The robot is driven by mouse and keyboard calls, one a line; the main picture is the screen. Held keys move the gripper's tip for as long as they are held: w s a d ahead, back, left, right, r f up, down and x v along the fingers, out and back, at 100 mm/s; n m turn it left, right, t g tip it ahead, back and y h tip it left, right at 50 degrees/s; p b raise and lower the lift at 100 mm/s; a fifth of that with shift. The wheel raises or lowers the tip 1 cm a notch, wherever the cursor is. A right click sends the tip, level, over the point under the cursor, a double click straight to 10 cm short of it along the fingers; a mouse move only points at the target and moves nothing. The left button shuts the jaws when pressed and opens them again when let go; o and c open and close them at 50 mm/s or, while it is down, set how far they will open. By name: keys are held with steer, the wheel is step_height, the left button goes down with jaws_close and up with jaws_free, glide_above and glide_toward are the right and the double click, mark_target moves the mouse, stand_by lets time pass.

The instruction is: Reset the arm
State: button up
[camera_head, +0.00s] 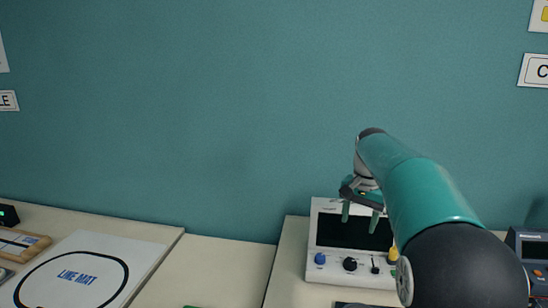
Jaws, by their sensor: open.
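My arm reaches in from the lower right of the head view, teal with a black joint. My gripper (361,213) is at its far end, pointing down. Its two teal fingers are apart, and I see nothing between them. In the picture it lies in front of the dark screen of a white instrument (314,262). I cannot tell how far it is from that instrument. The arm hides the instrument's right side.
The instrument has several knobs, one blue (320,258). A white line mat (75,275) with a black loop lies on the left table. A wooden-framed item (37,243) is beside it. A dark device (532,262) stands far right. A teal wall closes the back.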

steer(key=s+a+r+n+t, duration=0.1)
steer(key=s+a+r+n, duration=0.1)
steer(key=s, duration=0.7)
steer(key=s+a+r+n+t, duration=0.1)
steer(key=s+a+r+n, duration=0.15)
steer(key=s, duration=0.55)
steer(key=s+a+f+n+t, duration=0.1)
steer(key=s+f, duration=0.3)
steer(key=s, duration=0.3)
steer(key=s+a+f+n+t, duration=0.1)
steer(key=s+f, duration=0.3)
steer(key=s, duration=0.4)
steer(key=shift+a+n+t, duration=0.3)
steer(key=shift+a+n, duration=0.15)
steer(key=shift+a, duration=0.1)
